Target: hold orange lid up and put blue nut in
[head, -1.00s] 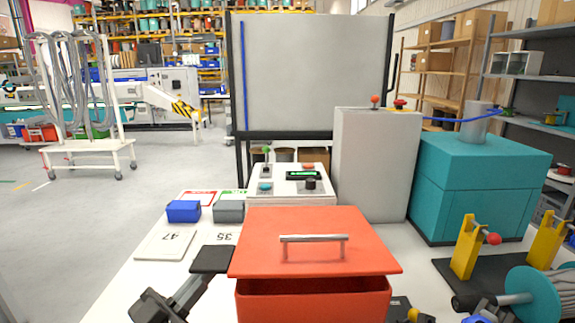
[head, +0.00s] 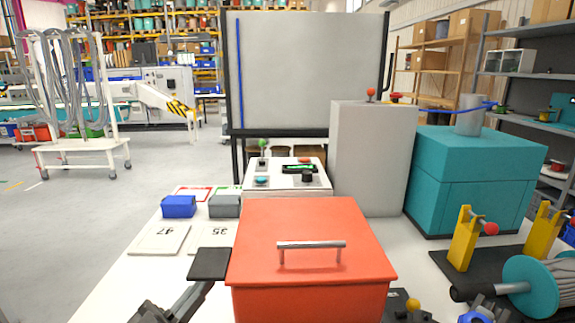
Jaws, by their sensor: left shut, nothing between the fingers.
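The orange lid (head: 308,240) with its silver bar handle lies level over the orange box (head: 310,303), with no open gap at the front. A flat black tab (head: 209,264) sticks out at the lid's left edge. My left gripper (head: 197,294) is shut and empty, its tips just below and in front of this tab; I cannot tell whether they touch it. A blue part (head: 478,317) shows at the bottom right, cut by the frame edge; I cannot tell whether it is the blue nut.
A blue block (head: 179,206), a grey block (head: 225,206) and number plates lie left of a control box (head: 286,177). A grey cabinet (head: 370,160) and teal cabinet (head: 470,180) stand behind. A yellow stand (head: 464,240) and teal reel (head: 530,285) are at right.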

